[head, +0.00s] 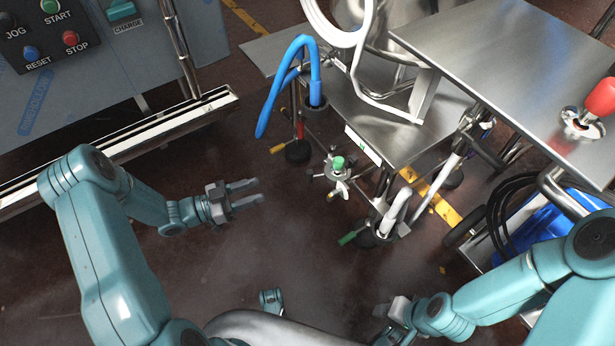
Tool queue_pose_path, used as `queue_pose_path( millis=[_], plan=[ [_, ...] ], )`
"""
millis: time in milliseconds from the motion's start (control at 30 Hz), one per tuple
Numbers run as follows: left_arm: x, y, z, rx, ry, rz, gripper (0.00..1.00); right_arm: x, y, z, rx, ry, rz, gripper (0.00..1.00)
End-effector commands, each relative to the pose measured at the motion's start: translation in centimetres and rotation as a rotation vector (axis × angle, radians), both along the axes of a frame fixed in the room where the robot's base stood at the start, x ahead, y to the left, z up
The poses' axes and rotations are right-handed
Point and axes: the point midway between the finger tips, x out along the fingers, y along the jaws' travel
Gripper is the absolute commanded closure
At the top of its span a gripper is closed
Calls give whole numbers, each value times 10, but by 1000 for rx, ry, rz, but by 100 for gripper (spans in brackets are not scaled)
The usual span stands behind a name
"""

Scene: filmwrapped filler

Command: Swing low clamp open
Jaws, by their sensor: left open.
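A small metal clamp with a green knob (338,170) sits low on the frame of the steel cart, below the edge of its plate. My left gripper (261,190) is open and empty, to the left of this clamp and apart from it, fingers pointing right. My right gripper (386,309) is low in the picture, below the cart; its fingers are too small and foreshortened to tell how they stand. A second clamp with a red knob (598,100) sits higher, on the steel table at the right.
A steel cart plate (385,125) and a higher steel table (500,55) fill the upper right. A blue hose (279,85) hangs left of the clamp. A white pipe (435,185) and black cables (510,205) stand right. The floor around my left gripper is clear.

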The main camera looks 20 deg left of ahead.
Motion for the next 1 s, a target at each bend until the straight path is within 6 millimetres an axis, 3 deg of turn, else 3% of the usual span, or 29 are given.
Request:
queue_pose_path(
  millis=[167, 600, 800, 1000],
  plan=[
    [14, -18, -2, 0, 0, -3, 58, 1, -1, -6, 0, -2, -4, 57],
    [84, -94, -3, 1, -1, 0, 58, 6, -5, -28, -4, -10, -22, 57],
    [103, -113, -2, 1, 1, 4, 58, 7, -7, -33, -5, -12, -27, 57],
    [109, -119, 0, 0, 1, 6, 58, 7, -7, -34, -6, -13, -29, 57]
  ],
)
